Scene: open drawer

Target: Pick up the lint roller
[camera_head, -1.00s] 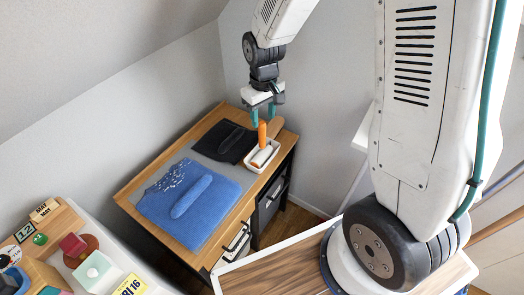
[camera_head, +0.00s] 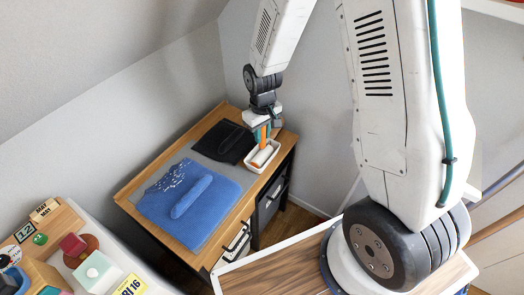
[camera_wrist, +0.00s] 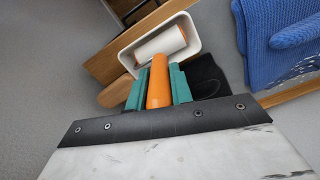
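The lint roller has an orange handle (camera_wrist: 159,82) and a white roll (camera_wrist: 162,46). Its roll end lies in a small white tray (camera_wrist: 194,42) on the desk, and the handle points up out of the tray toward my palm. My gripper (camera_wrist: 160,88) has its green fingers on either side of the handle, close against it in the wrist view. I cannot tell whether they press on it. In the head view my gripper (camera_head: 262,133) is low over the tray (camera_head: 262,156), and the roll (camera_head: 261,157) still lies inside it.
A blue folded cloth (camera_head: 190,201) and a black cloth (camera_head: 224,141) lie on the desk left of the tray. An open drawer (camera_head: 238,240) is at the desk's front. A second table with small objects (camera_head: 95,268) stands at lower left.

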